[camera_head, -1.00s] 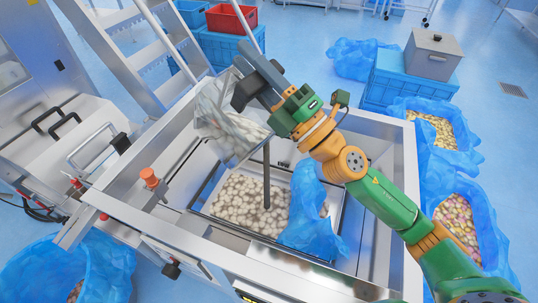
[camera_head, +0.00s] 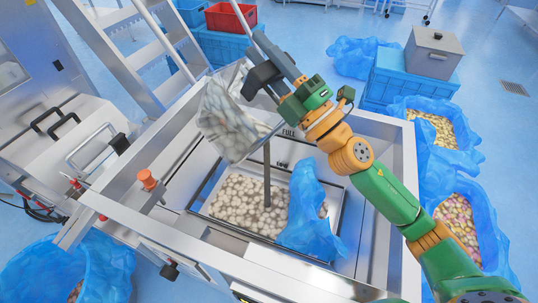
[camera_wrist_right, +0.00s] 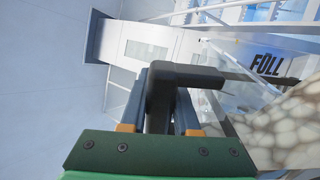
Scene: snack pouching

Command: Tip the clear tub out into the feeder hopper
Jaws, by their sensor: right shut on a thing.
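The clear tub (camera_head: 228,125) is tilted above the back left of the feeder hopper (camera_head: 385,135), with pale round pieces inside it. My right gripper (camera_head: 255,80) is shut on the tub near its upper edge. In the right wrist view my right gripper (camera_wrist_right: 165,100) is closed around a dark bar, and part of the tub (camera_wrist_right: 285,125) with pale pieces shows at the lower right. Pale pieces (camera_head: 240,200) lie in the hopper below the tub. My left gripper is not in view.
A dark upright post (camera_head: 267,170) and a blue bag (camera_head: 305,215) stand in the hopper. Blue-lined bins (camera_head: 430,125) stand at the right, and a ladder (camera_head: 135,45) at the back left.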

